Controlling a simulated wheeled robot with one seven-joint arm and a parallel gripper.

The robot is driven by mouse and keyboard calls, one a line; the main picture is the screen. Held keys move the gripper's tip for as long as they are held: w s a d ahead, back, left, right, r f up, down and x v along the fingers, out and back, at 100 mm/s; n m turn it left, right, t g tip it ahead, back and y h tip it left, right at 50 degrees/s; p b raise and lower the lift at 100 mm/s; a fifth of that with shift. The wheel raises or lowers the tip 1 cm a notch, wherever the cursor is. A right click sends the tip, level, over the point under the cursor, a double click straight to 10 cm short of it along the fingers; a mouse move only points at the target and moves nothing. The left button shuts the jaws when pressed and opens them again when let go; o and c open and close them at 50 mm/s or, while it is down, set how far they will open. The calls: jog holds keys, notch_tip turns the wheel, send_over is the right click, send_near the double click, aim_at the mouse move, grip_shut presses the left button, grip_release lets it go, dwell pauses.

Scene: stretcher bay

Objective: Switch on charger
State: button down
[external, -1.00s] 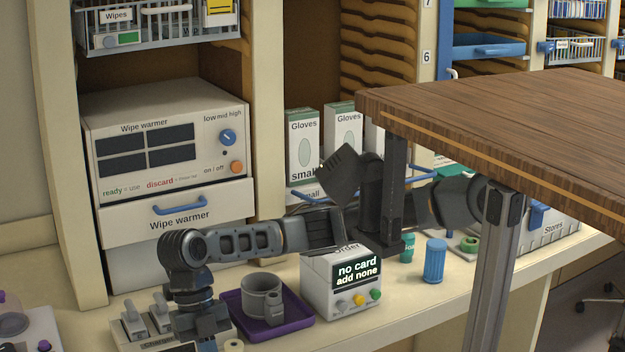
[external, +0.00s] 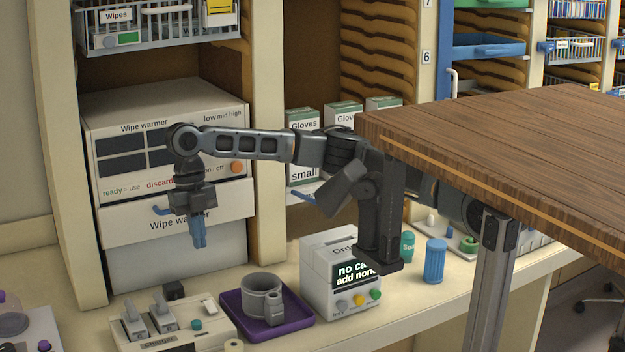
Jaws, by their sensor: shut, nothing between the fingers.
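The charger (external: 218,328) is a pale box at the bottom left of the counter, with its label partly visible on the front. Two grey units (external: 133,322) stand tilted in its top. A teal button (external: 197,324) and a small white piece (external: 210,307) show on its right side. I cannot tell whether it is on. My gripper (external: 199,243) points down with its blue fingers shut and empty. It hangs well above and apart from the charger, in front of the wipe warmer drawer.
A wooden tabletop (external: 500,130) overhangs at right. The wipe warmer (external: 225,115) stands behind.

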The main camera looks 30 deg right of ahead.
jog(key=shift+w+d+f, duration=0.1)
jog(key=shift+w+d, duration=0.15)
jog(key=shift+w, duration=0.25)
jog(key=shift+w+d+f, duration=0.1)
jog(key=shift+w+d, duration=0.1)
jog(key=shift+w, duration=0.25)
jog(key=p, duration=0.1)
send_over(208, 302)
jog(key=f, duration=1.2)
jog(key=shift+w+d, duration=0.3)
jog(key=shift+d, duration=0.05)
jog(key=shift+w+f, duration=0.2)
jog(key=shift+f, duration=0.6)
jog(key=shift+s, duration=0.1)
jog(key=shift+s+a+f+p, duration=0.1)
jog(key=shift+a+p, duration=0.15)
jog(key=shift+p, duration=0.2)
jog(key=shift+f+p, duration=0.1)
jog(key=shift+p, duration=0.2)
